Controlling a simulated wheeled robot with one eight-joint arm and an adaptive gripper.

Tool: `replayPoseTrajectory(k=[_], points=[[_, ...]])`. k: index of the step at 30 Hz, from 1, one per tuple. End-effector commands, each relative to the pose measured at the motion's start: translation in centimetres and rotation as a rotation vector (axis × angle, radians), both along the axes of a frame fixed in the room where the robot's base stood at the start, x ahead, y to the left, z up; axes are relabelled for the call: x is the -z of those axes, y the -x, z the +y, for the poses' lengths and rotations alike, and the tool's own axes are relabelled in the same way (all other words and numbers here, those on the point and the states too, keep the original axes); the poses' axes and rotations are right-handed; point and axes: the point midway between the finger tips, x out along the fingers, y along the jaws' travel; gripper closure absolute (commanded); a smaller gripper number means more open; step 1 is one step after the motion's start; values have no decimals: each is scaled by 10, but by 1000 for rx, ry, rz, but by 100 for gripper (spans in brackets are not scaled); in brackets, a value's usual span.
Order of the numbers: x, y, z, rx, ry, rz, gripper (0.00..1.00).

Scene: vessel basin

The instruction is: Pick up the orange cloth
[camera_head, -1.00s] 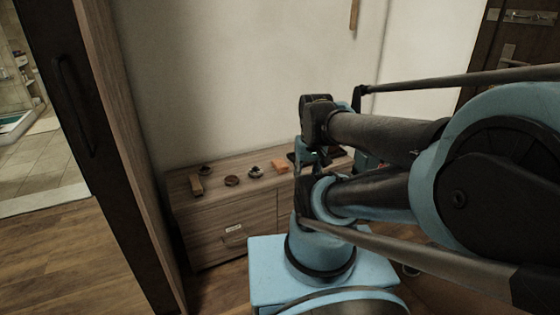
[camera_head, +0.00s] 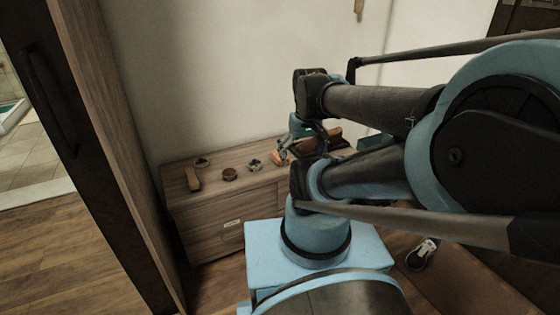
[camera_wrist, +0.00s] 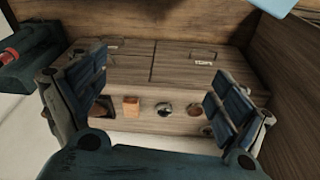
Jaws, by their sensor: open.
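The orange cloth (camera_wrist: 131,106) looks like a small folded block on the wooden cabinet top in the wrist view, between the spread fingers and nearer the left one. In the head view, the orange cloth (camera_head: 278,157) is partly hidden by my gripper (camera_head: 292,146), which hangs just beside or above it. In the wrist view my gripper (camera_wrist: 152,97) is open, with nothing between its pads. I cannot tell the exact height of the fingers above the cloth.
The low wooden cabinet (camera_head: 200,212) stands against the wall. Its top also holds a silver round dish (camera_head: 254,165), a dark round item (camera_head: 229,174), a brown block (camera_head: 193,179) and a dark tray (camera_head: 312,148). A shoe (camera_head: 422,254) lies on the floor at right.

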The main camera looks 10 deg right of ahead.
Motion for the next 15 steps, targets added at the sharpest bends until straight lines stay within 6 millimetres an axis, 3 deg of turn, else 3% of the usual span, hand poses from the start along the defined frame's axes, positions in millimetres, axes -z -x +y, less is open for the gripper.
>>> replayPoseTrajectory(k=[6,15], points=[[-26,-42,0,-185,32,21,0],[-45,-106,0,-452,71,50,0]])
